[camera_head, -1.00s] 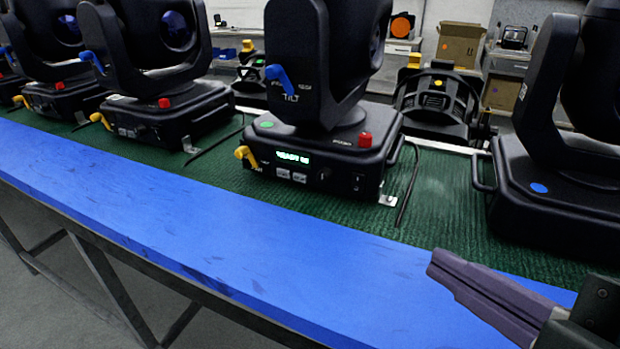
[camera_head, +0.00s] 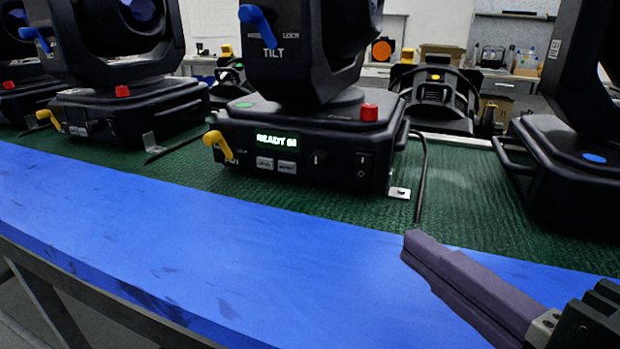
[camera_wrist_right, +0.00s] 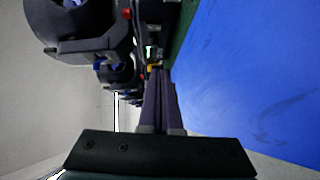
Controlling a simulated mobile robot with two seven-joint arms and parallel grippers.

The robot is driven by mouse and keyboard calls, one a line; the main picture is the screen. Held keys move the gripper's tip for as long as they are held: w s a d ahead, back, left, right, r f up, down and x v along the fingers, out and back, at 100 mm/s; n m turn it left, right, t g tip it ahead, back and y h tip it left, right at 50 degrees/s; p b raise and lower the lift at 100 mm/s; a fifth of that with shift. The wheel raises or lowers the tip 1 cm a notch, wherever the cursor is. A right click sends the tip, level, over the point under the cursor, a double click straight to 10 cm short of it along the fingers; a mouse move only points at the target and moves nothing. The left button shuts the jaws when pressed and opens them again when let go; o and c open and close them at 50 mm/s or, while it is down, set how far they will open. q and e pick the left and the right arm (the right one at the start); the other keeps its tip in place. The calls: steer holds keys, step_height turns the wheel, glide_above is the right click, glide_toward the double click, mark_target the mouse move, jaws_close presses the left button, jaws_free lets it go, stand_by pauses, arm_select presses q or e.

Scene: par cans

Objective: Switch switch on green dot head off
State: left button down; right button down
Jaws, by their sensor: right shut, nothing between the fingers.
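The green dot head (camera_head: 300,130) stands on the green mat near the middle of the head view. Its green dot (camera_head: 243,105) is on the top left of its base. The base front has a lit display (camera_head: 276,140) reading "READY" and more, two small buttons, a knob and a black rocker switch (camera_head: 362,165) at the right. My right gripper (camera_head: 412,240) is shut and empty, over the blue table edge, in front of and right of the switch and apart from it. Its fingers also show in the right wrist view (camera_wrist_right: 158,75). My left gripper is out of view.
A head with a blue dot (camera_head: 594,158) stands at the right. Another head (camera_head: 115,105) stands at the left. A metal tab (camera_head: 399,192) and a black cable (camera_head: 421,180) lie beside the green dot head. The blue table edge (camera_head: 220,240) is clear in front.

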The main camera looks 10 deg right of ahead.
glide_toward(346, 174)
steer(key=a, duration=0.3)
steer(key=shift+w+a+r+b, duration=0.1)
steer(key=shift+w+a+b, duration=0.15)
steer(key=shift+b, duration=0.05)
steer(key=w, duration=0.1)
steer(key=w+d, duration=0.1)
steer(key=w, duration=0.1)
steer(key=shift+w+d+f, duration=0.1)
steer(key=shift+d+f, duration=0.15)
steer(key=shift+f, duration=0.05)
steer(key=shift+w+d, duration=0.3)
steer(key=shift+w, duration=0.1)
steer(key=shift+w+d+f+b, duration=0.1)
steer(key=shift+f+b, duration=0.15)
steer(key=shift+b, duration=0.35)
steer(key=shift+w+d+f+n+t+b, duration=0.1)
steer(key=shift+w+f+n+t+b, duration=0.2)
steer(key=shift+b, duration=0.35)
steer(key=shift+s+r+p, duration=0.2)
steer(key=shift+r+p, duration=0.1)
steer(key=shift+p, duration=0.15)
